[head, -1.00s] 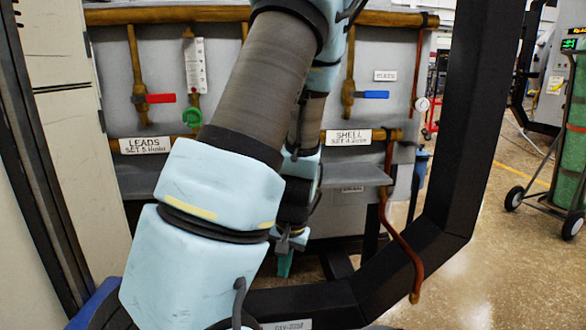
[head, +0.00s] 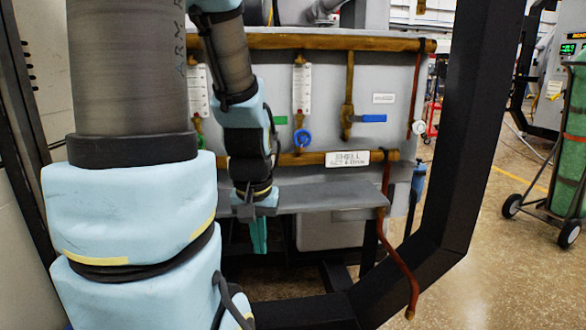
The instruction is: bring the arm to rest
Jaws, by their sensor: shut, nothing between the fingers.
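My arm fills the left of the head view. My gripper (head: 258,236) hangs at the wrist end with its teal fingers pointing down. The fingers are together with nothing seen between them. It is in front of the left part of the grey shelf (head: 325,197) under the water panel. The shelf's left end is hidden behind my arm.
A grey panel (head: 395,75) carries brass pipes, a blue lever valve (head: 372,118), a blue round knob (head: 303,138) and a SHELL label (head: 347,158). A black frame (head: 455,130) stands right of it. A red hose (head: 397,255) hangs down. A green cylinder cart (head: 575,150) stands far right.

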